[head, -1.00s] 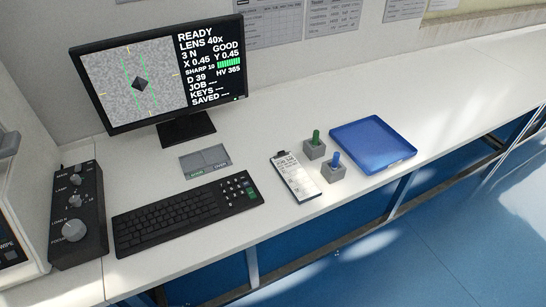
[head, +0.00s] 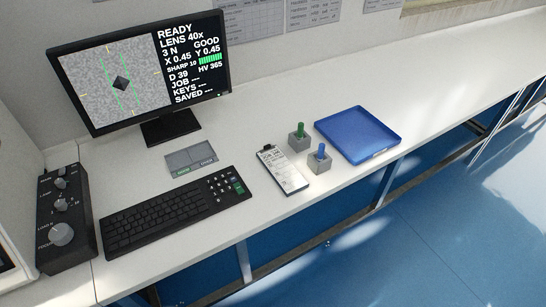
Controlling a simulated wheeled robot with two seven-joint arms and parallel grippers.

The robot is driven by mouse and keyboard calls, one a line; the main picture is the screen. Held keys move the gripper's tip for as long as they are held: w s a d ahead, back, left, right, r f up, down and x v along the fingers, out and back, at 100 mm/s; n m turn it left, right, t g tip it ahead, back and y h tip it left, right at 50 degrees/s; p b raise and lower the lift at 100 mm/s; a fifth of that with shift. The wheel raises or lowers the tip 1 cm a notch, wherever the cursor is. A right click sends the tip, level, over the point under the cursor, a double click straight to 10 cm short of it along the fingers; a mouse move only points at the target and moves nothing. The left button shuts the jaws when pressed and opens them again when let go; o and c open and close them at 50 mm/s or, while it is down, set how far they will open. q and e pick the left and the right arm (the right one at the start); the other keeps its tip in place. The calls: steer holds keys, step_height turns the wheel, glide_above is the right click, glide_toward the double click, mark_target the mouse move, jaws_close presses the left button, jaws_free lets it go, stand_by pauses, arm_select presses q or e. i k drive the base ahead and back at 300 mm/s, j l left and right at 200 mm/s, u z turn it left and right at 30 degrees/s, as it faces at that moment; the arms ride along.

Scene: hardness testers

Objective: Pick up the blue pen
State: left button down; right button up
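A blue pen (head: 321,151) stands upright in a small grey block holder (head: 319,165) near the front edge of the bench, in the head view. A green pen (head: 300,130) stands in a second grey holder (head: 298,143) just behind it and to the left. Only the upper parts of both pens show above their holders. Neither of my grippers is in view.
A blue tray (head: 386,149) lies right of the pens, and a clipboard (head: 283,171) lies left of them. A keyboard (head: 165,214), a knob box (head: 64,220) and a monitor (head: 142,75) occupy the left. The bench (head: 455,78) is clear beyond the tray.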

mark_target(322, 148)
steer(key=k+j, duration=0.1)
steer(key=j, duration=0.45)
steer(key=k+j, duration=0.1)
steer(key=j, duration=1)
steer(key=k+j, duration=0.15)
steer(key=j, duration=0.4)
steer(key=k+j, duration=0.1)
steer(key=j, duration=0.45)
steer(key=k+j, duration=0.1)
steer(key=j, duration=0.45)
steer(key=k+j, duration=0.1)
steer(key=j, duration=0.45)
steer(key=i+l+z, duration=0.2)
steer(key=l, duration=0.2)
steer(key=l+z, duration=0.2)
steer(key=l, duration=0.25)
steer(key=i+l+z, duration=0.2)
steer(key=l, duration=0.15)
steer(key=i+l+z, duration=0.2)
steer(key=l, duration=0.2)
steer(key=i+l+z, duration=0.2)
steer(key=k+l, duration=0.1)
steer(key=l, duration=0.05)
